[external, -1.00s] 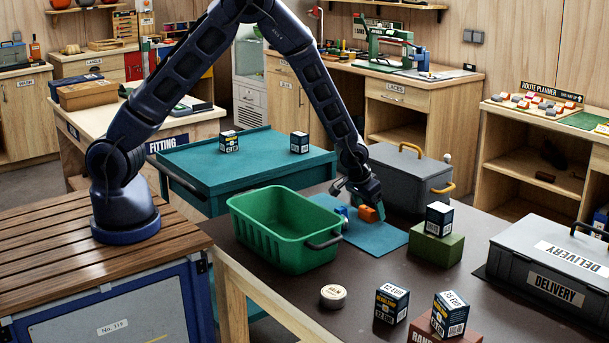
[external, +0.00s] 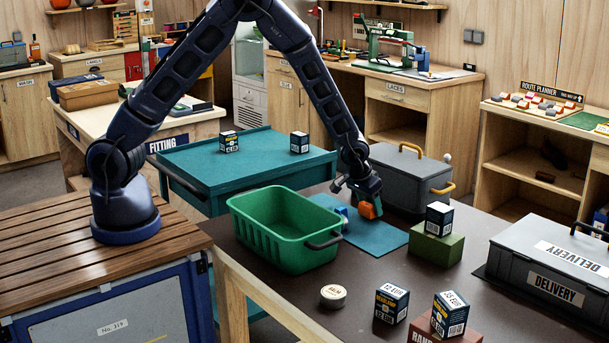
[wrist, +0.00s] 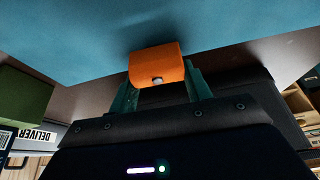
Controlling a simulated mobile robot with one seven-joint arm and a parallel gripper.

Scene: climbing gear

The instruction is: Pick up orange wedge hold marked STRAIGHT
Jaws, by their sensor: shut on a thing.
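The orange wedge hold (external: 369,210) is between the fingers of my gripper (external: 366,200), just above the blue mat (external: 378,240). In the wrist view the orange hold (wrist: 158,66) shows a bolt on its face, with the teal fingertips of my gripper (wrist: 160,85) closed on it. No marking on the hold is readable. A small blue hold (external: 342,213) sits on the mat to the left, beside the green basket (external: 285,248), and is partly hidden.
A grey case with orange handles (external: 408,180) stands right behind my gripper. A green block (external: 436,246) bearing a small box (external: 439,219) is to the right. A delivery case (external: 553,275), a round tin (external: 333,296) and boxes (external: 391,303) stand on the dark table.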

